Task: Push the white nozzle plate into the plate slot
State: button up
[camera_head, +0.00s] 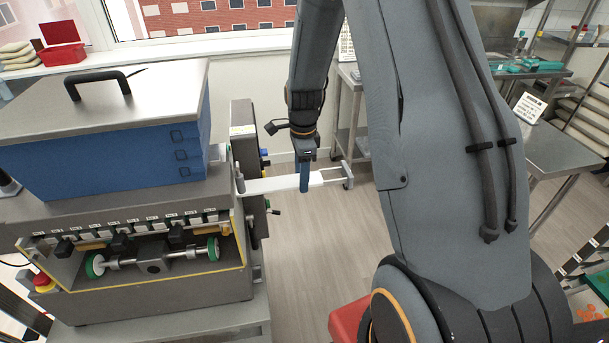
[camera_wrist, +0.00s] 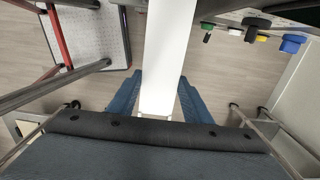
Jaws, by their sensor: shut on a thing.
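The white nozzle plate (camera_head: 270,185) is long and flat and lies roughly level. Its left end is at the right side of the depositor machine (camera_head: 245,160), where the plate slot seems to be; the slot opening itself is hidden, and I cannot tell how deep the plate sits. A grey handle (camera_head: 347,174) is at the plate's right end. My gripper (camera_head: 304,180) is shut on the plate near its right part. In the wrist view the plate (camera_wrist: 168,50) runs up between the two blue fingers (camera_wrist: 157,100).
The depositor has a blue hopper (camera_head: 110,150) with a steel lid. Knobs (camera_wrist: 255,30) stick out of its side close to the plate. A steel table (camera_head: 345,110) stands behind. A red object (camera_head: 348,318) is low in front.

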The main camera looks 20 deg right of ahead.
aim_at(254, 185)
jog(key=shift+w+a, duration=0.5)
jog(key=shift+a, duration=1.8)
jog(key=shift+w+a, duration=0.45)
jog(key=shift+a, duration=1.9)
jog(key=shift+w+a, duration=0.5)
jog(key=shift+a, duration=1.8)
jog(key=shift+d+p, duration=0.1)
jog(key=shift+p, duration=0.2)
jog(key=shift+a, duration=0.2)
jog(key=shift+d, duration=0.25)
